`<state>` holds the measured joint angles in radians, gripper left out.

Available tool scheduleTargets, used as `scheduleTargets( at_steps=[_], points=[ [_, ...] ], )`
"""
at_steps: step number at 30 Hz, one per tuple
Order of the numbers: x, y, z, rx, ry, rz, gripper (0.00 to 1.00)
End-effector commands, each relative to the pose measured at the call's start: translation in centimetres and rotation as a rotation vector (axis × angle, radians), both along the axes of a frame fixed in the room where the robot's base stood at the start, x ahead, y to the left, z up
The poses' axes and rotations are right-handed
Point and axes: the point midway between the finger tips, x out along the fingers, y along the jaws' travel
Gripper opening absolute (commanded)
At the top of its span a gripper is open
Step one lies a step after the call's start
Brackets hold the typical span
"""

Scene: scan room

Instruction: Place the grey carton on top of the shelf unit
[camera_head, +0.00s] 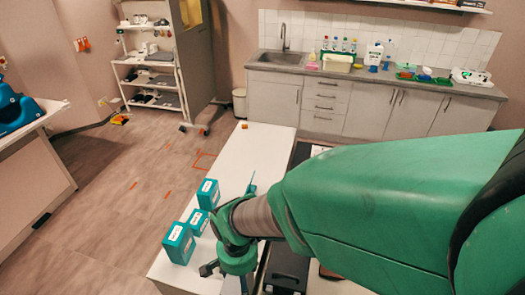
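The likely shelf unit (160,64) is a white open rack at the back left, with several items on its boards. I make out no grey carton in this view. Three teal boxes with white labels stand on the white table: one near the front (179,244), one behind it (198,222), and one farther back (208,194). My gripper (228,277) is low at the picture's bottom, just right of the nearest teal box. My green arm largely hides it, and the fingertips are partly cut off, so its opening and any contents cannot be told.
The white table (255,150) is bare toward its far end except for a small orange item (244,126). A counter (385,75) with a sink and bottles runs along the back wall. A bin (240,102) stands beside it. Open floor (130,180) lies left of the table.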

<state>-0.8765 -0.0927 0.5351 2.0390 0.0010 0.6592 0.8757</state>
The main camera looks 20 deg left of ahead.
Motion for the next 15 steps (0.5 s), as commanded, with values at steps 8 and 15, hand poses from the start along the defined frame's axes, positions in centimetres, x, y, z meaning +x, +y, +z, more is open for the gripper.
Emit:
scheduleTargets(
  at_steps=[8,15],
  points=[
    [1.4,1.5,-0.2,0.0,0.0,0.0,0.08],
    [3.8,4.1,-0.5,0.0,0.0,0.0,0.08]
  ],
)
